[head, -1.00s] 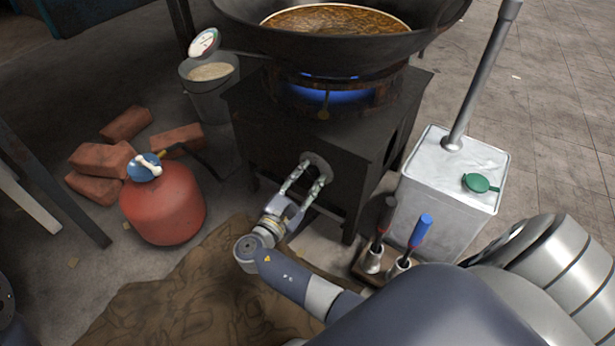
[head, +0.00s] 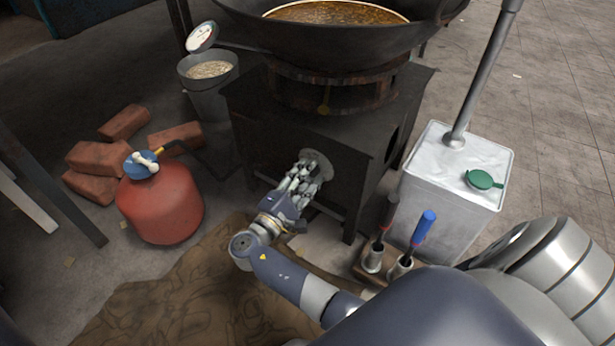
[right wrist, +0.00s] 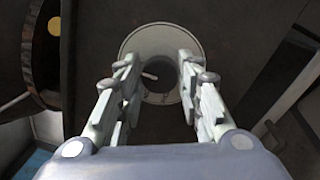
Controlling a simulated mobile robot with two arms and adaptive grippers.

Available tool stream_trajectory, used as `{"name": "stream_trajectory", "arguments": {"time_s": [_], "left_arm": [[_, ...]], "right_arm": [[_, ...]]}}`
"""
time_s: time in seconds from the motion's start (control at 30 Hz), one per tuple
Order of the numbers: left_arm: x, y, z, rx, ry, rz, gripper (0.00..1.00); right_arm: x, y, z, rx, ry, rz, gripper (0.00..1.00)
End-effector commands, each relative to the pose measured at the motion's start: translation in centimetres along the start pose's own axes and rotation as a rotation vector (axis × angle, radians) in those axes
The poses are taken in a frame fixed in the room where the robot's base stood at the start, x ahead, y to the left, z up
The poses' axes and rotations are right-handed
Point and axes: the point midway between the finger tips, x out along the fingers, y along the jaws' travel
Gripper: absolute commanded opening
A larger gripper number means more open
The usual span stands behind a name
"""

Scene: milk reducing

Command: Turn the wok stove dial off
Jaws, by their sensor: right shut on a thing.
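The black wok stove (head: 270,130) stands in the middle of the head view. Its round dial (head: 320,159) is on the front face, partly covered by my right gripper's fingers. My right gripper (head: 306,174) reaches up to the dial from below and is shut on it. In the right wrist view the dial (right wrist: 133,42) shows as a pale round plate with a dark centre, and the fingers of my right gripper (right wrist: 158,75) lie either side of that centre. No flame shows at the burner (head: 335,95). My left gripper is not in view.
A black wok (head: 330,38) with brown liquid sits on the stove. A red gas bottle (head: 160,205) and bricks (head: 100,157) are at the left. A metal can (head: 455,180) and a rack holding two handled tools (head: 422,228) stand at the right. A brown cloth (head: 190,300) covers the floor in front.

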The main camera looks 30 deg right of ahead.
Motion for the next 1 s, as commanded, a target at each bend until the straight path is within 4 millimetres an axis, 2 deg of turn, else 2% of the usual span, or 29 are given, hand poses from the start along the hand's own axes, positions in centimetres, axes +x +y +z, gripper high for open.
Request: {"name": "stream_trajectory", "arguments": {"time_s": [0.53, 0.57, 0.6, 0.63, 1.0], "left_arm": [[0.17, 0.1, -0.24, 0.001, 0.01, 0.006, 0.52], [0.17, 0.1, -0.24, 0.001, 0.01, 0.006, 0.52], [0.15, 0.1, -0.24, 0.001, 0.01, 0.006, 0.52], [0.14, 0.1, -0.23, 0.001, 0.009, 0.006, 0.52], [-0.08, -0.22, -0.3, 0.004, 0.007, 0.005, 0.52]], "right_arm": [[0.26, 0.42, -0.1, 0.028, 0.001, 0.007, 0.1], [0.26, 0.42, -0.1, 0.028, 0.0, 0.007, 0.4], [0.25, 0.41, -0.09, 0.028, 0.0, 0.007, 0.49], [0.23, 0.38, -0.09, 0.027, 0.0, 0.006, 0.55], [-0.24, 0.14, -0.08, 0.023, 0.001, 0.002, 0.55]]}}
